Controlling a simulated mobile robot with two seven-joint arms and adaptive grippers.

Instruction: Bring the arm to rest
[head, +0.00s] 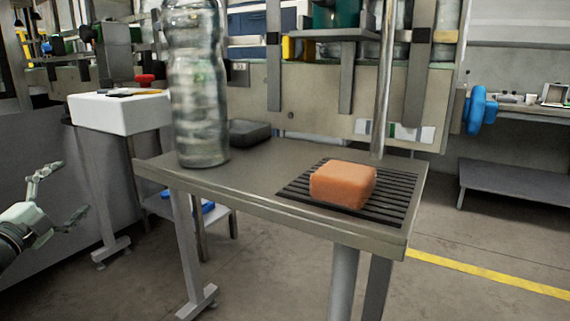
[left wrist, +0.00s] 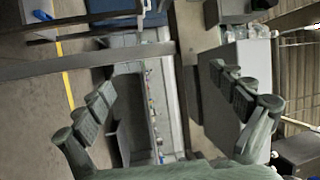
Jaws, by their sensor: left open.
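My left gripper (head: 58,196) is at the left edge of the head view, left of the metal table and apart from it. Its fingers are spread and nothing is between them. In the left wrist view the two fingers of this gripper (left wrist: 165,108) stand wide apart, with only the distant room between them. My right gripper is not in view.
A white box (head: 118,112) stands behind.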

